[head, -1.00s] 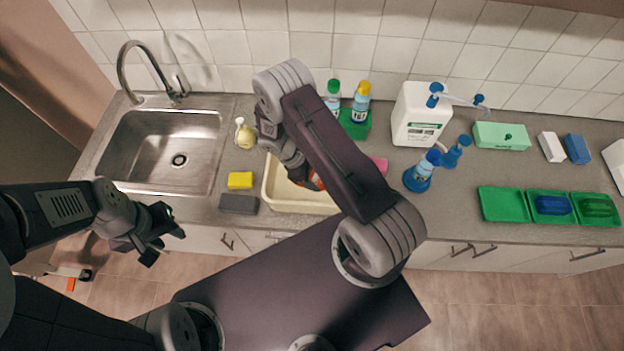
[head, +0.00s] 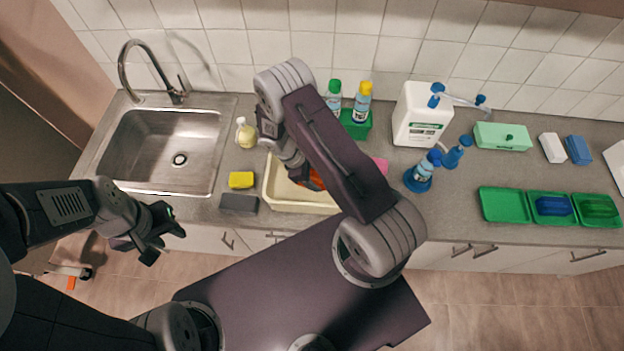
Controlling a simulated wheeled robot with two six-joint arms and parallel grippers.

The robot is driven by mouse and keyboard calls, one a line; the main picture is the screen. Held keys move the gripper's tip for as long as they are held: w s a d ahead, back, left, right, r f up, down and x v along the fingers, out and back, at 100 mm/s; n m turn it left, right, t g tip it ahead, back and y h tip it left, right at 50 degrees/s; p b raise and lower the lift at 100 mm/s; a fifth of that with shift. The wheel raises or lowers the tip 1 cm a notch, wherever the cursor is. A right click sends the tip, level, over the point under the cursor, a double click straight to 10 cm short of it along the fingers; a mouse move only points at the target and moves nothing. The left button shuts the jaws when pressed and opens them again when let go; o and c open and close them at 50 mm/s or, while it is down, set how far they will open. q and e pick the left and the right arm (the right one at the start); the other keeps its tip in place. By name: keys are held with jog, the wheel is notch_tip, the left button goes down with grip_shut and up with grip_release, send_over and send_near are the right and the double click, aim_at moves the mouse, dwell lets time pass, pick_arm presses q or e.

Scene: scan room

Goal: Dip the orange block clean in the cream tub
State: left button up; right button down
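The cream tub (head: 300,206) stands on the counter right of the sink, partly covered by my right arm. A small orange patch, the orange block (head: 316,181), shows at the tub behind my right arm's link. My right gripper is hidden behind its own arm, at or over the tub, so I cannot see its fingers or whether they hold the block. My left gripper (head: 163,233) is in front of the counter's front edge, below the sink. Its fingers are apart and nothing shows between them.
A yellow sponge (head: 241,180) and a dark grey block (head: 239,203) lie left of the tub. Bottles in a green caddy (head: 355,127) stand behind it. A pink item (head: 381,165) and a blue spray bottle (head: 422,172) are to its right. Green trays (head: 503,204) lie farther right.

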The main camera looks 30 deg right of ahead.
notch_tip(320, 180, up, 14)
jog(key=p, duration=1)
dwell(2.1)
notch_tip(320, 180, up, 4)
jog(key=shift+f+p, duration=0.1)
jog(key=shift+p, duration=0.25)
dwell(0.3)
